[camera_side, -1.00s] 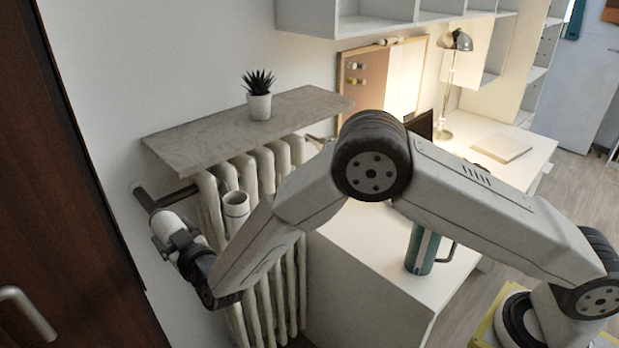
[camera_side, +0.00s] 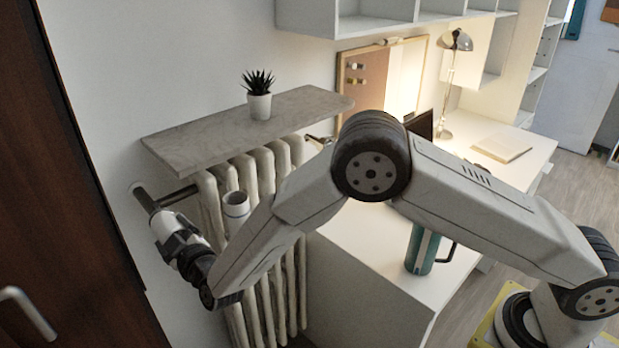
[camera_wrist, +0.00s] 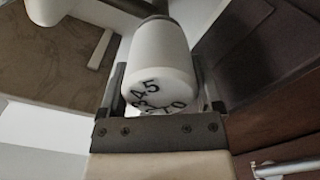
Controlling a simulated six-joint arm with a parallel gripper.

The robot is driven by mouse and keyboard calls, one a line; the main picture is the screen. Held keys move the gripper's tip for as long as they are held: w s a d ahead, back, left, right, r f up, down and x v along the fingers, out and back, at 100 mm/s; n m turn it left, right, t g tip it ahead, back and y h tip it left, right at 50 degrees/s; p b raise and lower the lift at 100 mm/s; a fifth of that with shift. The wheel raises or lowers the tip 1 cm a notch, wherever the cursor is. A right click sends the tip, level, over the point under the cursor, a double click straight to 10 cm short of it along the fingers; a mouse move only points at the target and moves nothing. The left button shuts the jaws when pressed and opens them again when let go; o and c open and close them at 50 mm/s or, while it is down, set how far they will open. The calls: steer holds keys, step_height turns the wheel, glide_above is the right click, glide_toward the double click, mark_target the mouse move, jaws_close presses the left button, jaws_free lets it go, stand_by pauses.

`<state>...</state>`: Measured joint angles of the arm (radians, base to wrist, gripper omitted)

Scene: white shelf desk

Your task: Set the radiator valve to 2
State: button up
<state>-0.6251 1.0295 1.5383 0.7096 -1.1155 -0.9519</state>
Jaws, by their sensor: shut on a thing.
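The radiator valve is a white knob (camera_side: 166,222) on a dark pipe at the radiator's upper left. In the wrist view the knob (camera_wrist: 160,55) fills the top middle, and its face shows the dark numerals 5, 4, 3, 1 and 0, with the 2 partly hidden by my gripper's edge. No index mark can be made out, so the setting cannot be read. My gripper (camera_side: 180,240) is at the knob, with one finger on each side of it in the wrist view (camera_wrist: 160,80), shut on it.
The ribbed radiator (camera_side: 262,190) stands under a stone shelf (camera_side: 205,138) bearing a potted plant (camera_side: 259,104). A white cylinder (camera_side: 236,204) hangs at its front. A dark wooden door (camera_side: 70,190) is close on the left.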

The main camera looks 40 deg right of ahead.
steer(key=shift+f, duration=0.1)
steer(key=o, duration=1)
steer(key=shift+s, duration=0.15)
steer(key=shift+s, duration=3.85)
steer(key=shift+w+d, duration=0.1)
